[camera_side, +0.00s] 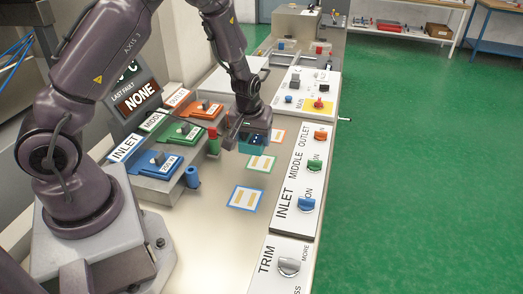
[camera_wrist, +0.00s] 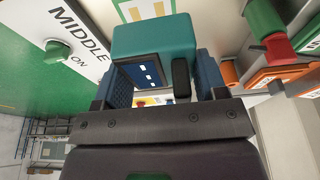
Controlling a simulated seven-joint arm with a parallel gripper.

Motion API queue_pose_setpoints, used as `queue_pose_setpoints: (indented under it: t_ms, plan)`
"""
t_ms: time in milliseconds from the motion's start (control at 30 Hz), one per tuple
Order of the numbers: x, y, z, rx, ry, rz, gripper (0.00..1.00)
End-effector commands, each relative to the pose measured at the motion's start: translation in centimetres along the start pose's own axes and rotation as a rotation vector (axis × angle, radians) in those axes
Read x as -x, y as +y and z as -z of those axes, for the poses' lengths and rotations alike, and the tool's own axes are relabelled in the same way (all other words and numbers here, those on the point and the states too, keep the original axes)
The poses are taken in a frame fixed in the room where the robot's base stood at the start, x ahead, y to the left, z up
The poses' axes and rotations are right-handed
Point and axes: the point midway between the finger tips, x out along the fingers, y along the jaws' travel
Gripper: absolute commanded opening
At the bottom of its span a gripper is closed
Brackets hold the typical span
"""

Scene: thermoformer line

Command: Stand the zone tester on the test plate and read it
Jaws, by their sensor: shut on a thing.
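The zone tester, a teal box (camera_side: 251,147), hangs in my gripper (camera_side: 254,134) above the bench in the side view. In the wrist view the teal body (camera_wrist: 150,35) sits between my blue finger pads, with a dark screen showing small white marks that I cannot read. My gripper (camera_wrist: 161,86) is shut on it. Flat plates with pale strips lie on the bench: blue-bordered (camera_side: 246,197), green-bordered (camera_side: 261,164) and orange-bordered (camera_side: 278,136). The green one (camera_wrist: 132,10) partly shows beyond the tester in the wrist view. I cannot tell whether the tester touches any plate.
Blue (camera_side: 158,163), green (camera_side: 182,133) and orange units stand at the left, with a blue post (camera_side: 192,177) and a red-topped green post (camera_side: 212,141) beside them. A knob panel (camera_side: 307,184) runs along the right edge. The display (camera_side: 138,96) reads LAST FAULT NONE.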

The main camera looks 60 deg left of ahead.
Motion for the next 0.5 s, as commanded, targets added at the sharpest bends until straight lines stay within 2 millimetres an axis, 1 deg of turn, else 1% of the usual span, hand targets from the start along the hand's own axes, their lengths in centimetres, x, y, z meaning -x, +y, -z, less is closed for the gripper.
queue_pose_setpoints:
  t_ms: [33, 100, 367, 500]
  plan:
    - [-1.1, 0.3, 0.5, 0.001, 0.0, 0.002, 0.38]
    - [-2.3, 0.6, 0.9, 0.001, 0.0, 0.001, 0.38]
    - [-4.4, 1.4, 1.7, 0.0, 0.002, 0.0, 0.38]
    - [-6.4, 1.3, 1.2, 0.002, 0.0, 0.001, 0.38]
